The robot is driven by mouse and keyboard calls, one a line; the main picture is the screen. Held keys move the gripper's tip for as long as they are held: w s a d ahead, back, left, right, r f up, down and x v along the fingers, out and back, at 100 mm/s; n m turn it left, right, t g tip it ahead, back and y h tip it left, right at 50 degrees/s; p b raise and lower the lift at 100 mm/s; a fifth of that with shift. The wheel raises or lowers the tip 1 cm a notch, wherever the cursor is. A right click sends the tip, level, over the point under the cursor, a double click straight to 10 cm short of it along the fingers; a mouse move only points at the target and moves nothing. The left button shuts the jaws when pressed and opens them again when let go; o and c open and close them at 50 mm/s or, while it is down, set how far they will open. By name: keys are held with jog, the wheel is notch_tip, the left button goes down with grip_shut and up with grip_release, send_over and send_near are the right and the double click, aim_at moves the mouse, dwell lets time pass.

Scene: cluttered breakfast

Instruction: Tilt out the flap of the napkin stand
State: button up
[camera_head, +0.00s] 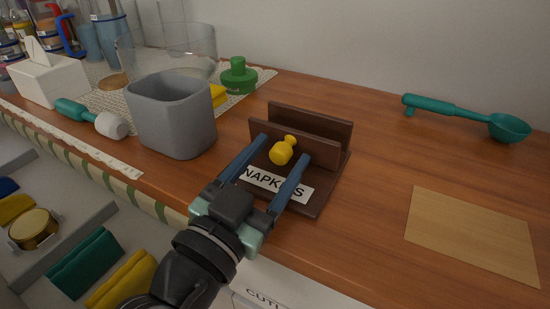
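The napkin stand (323,122) is dark brown with upright back and front panels. It stands on the wooden counter, near the middle. Its flap, with a white NAPKINS label (268,183) and a yellow knob (281,152), faces my gripper. My gripper (284,148) reaches in from below, with blue fingers spread apart on either side of the yellow knob. The fingers look open, and a gap shows between them and the knob. The fingers partly cover the label and the flap's edges, so I cannot tell whether they touch the flap.
A grey square bin (172,118) stands close to the left of the stand. A green ladle (468,118) lies at the back right, and a tan board (470,236) lies at the right. A green stamp-like object (238,77) is behind the bin.

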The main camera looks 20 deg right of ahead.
jog(key=p+v, duration=0.1)
jog(key=v, duration=1.2)
